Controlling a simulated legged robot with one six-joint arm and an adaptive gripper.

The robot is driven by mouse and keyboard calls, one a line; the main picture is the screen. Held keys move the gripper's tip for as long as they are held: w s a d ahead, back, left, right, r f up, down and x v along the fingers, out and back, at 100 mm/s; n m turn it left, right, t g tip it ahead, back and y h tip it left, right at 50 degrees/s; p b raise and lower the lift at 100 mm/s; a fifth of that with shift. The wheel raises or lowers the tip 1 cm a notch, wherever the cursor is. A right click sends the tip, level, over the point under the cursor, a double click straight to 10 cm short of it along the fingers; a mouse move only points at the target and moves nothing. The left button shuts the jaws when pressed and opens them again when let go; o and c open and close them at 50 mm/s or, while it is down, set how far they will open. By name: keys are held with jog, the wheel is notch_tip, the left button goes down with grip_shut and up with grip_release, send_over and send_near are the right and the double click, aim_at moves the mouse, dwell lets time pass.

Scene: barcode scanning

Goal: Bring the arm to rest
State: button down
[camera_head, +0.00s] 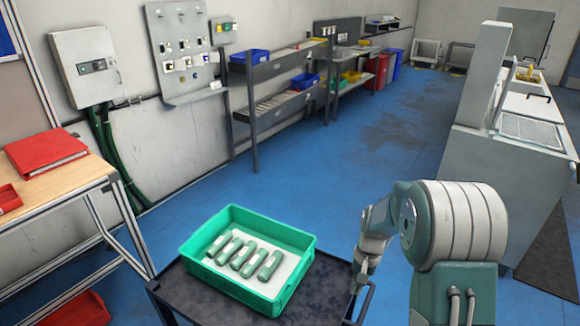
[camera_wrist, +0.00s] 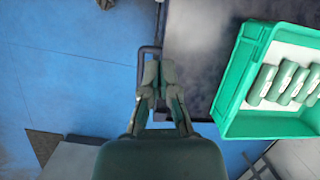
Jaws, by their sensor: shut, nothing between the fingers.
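My gripper (camera_wrist: 158,72) is shut and empty, its two fingertips together in the wrist view. In the head view my gripper (camera_head: 356,284) points down at the right end of a dark cart (camera_head: 330,296), near its handle. My arm (camera_head: 440,225) is folded at the lower right of the head view. A green crate (camera_head: 300,271) stands on the cart, left of my gripper and apart from it. Several green cylindrical items with white labels lie in a row on the crate's white floor. The crate also shows at the right of the wrist view (camera_wrist: 232,80).
A wooden workbench (camera_head: 60,185) with a red binder (camera_head: 45,152) stands at the left. Shelves with bins (camera_head: 275,75) line the back wall. A grey machine (camera_head: 490,150) stands at the right. Blue floor (camera_head: 350,130) is open behind the cart.

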jog(key=s+a+r+n+t+h, duration=0.15)
jog(key=s+r, duration=0.25)
jog(key=r, duration=0.5)
jog(key=s+r+t, duration=0.3)
jog(key=s+r, duration=0.1)
jog(key=r, duration=0.4)
jog(key=s+r+n+t, duration=0.2)
jog(key=s+r+t, duration=0.2)
jog(key=s, duration=1)
notch_tip(320, 180, up, 3)
jog(key=shift+s+a+r, duration=0.1)
jog(key=shift+s+a, duration=0.1)
